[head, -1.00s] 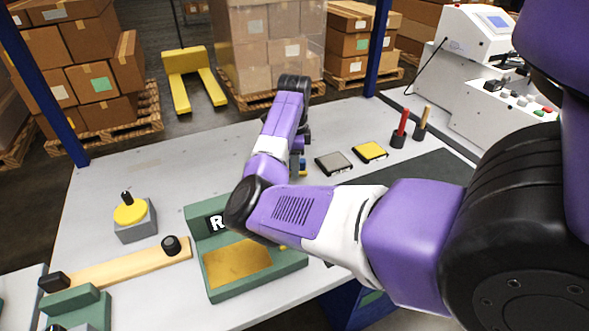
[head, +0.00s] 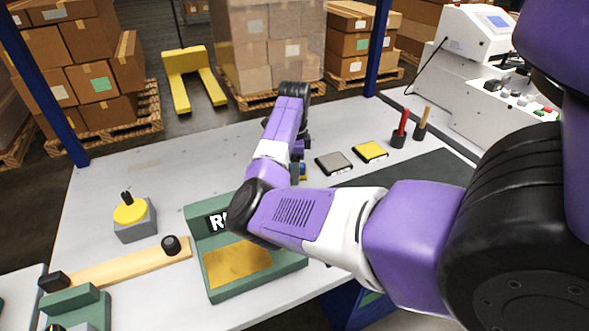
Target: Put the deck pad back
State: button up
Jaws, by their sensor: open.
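I cannot tell for certain which piece is the deck pad. A grey square pad with a dark edge (head: 334,163) and a yellow square pad (head: 370,151) lie flat, side by side, on the table right of my gripper. A green fixture (head: 290,275) with a gold plate (head: 237,262) stands at the front, partly covered by my forearm. My gripper (head: 299,152) hangs below my wrist, left of the grey pad and apart from it. It is open; its fingertips are mostly hidden.
A grey block with a yellow disc and black knob (head: 130,212) stands at left. A wooden bar (head: 120,266) lies in front of it. Red and wooden handles (head: 402,125) stand upright behind the dark mat (head: 430,168). The table's back left is clear.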

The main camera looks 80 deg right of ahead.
notch_tip(320, 180, up, 12)
jog(key=shift+p, duration=0.45)
jog(key=shift+r, duration=0.1)
dwell(0.4)
